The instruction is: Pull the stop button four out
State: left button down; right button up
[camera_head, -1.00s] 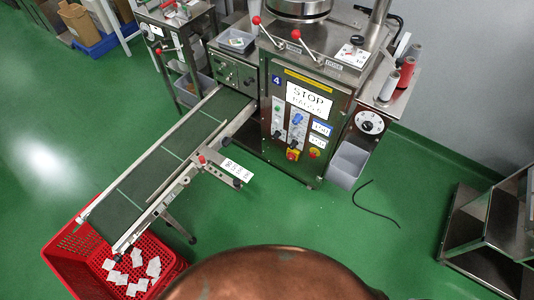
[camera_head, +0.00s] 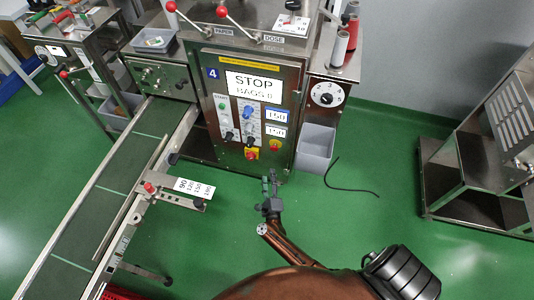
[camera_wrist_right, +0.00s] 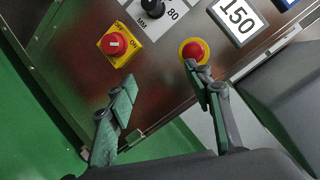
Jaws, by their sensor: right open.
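The stop button (camera_head: 274,146), a red round head in a yellow ring, is on the lower front panel of the machine marked 4. It also shows in the right wrist view (camera_wrist_right: 193,51). My right gripper (camera_head: 270,183) is just below and in front of the panel. In the right wrist view, its open jaws (camera_wrist_right: 160,85) are empty. The right finger's tip overlaps the lower edge of the button in the picture; I cannot tell whether they touch. The left finger is to the left, below the red switch. My left gripper is not in view.
A red rotary switch on a yellow plate (camera_wrist_right: 114,42) sits left of the button. The display (camera_head: 253,87) reads STOP. A grey bin (camera_head: 315,148) hangs to the right. A conveyor (camera_head: 120,175) extends at the left.

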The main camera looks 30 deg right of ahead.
aim_at(274, 150)
jog(key=w+d+r+m+g+h+b, duration=0.1)
jog(key=w+d+m, duration=0.1)
jog(key=m, duration=0.2)
jog(key=w+d+r+m+g+h+b, duration=0.1)
jog(key=w+d+r+m+h+b, duration=0.1)
jog(key=m, duration=0.3)
jog(key=w+d+r+m+g+h+b, duration=0.1)
jog(key=w+d+m+g+h, duration=0.1)
jog(key=w+d+m, duration=0.1)
jog(key=shift+w+d+r+m, duration=0.35)
jog(key=shift+w+r+m, duration=0.05)
jog(key=shift+m, duration=0.5)
jog(key=shift+w+d+b, duration=0.3)
jog(key=shift+w+d, duration=0.05)
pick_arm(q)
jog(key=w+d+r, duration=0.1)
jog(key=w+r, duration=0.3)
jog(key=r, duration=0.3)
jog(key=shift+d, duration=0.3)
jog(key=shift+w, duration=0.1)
pick_arm(e)
grip_shut()
